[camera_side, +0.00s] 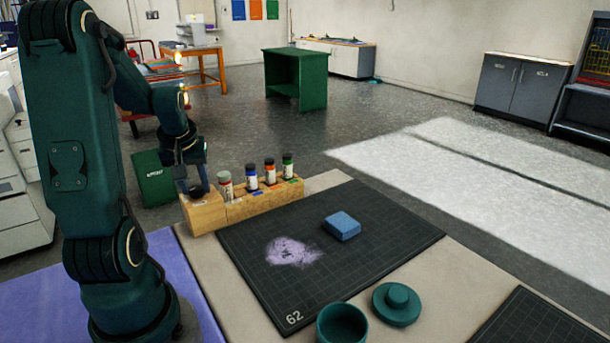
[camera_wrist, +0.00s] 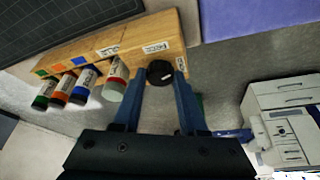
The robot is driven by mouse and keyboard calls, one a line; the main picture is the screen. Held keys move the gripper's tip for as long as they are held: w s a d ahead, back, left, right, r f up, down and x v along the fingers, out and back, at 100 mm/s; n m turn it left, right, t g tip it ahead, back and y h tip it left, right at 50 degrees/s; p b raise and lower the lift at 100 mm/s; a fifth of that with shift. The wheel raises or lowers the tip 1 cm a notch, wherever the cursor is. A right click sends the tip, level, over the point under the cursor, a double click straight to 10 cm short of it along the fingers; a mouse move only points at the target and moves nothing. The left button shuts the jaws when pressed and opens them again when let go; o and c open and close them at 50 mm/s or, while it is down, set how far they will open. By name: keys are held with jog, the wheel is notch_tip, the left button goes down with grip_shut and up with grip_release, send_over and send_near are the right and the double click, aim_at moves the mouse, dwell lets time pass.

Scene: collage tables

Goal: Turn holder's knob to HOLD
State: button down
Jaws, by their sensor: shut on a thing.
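The wooden holder (camera_side: 236,207) stands at the left edge of the dark mat; it also shows in the wrist view (camera_wrist: 150,32). Its dark round knob (camera_wrist: 159,72) sits at the block's end and bears a small pale mark. My gripper (camera_wrist: 160,80) is shut on the knob, one blue finger on each side of it. In the side view my gripper (camera_side: 195,186) is down at the holder's left end and partly hides the knob. Small white labels are on the holder near the knob, but their lettering is too small to read.
A blue block (camera_side: 342,226) and a pale purple smudge (camera_side: 290,252) are on the dark mat (camera_side: 385,225). A green bowl (camera_side: 342,328) and lid (camera_side: 397,304) are at the front.

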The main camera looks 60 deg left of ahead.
jog(key=shift+c, duration=2.2)
grip_release()
jog(key=shift+v, duration=2.6)
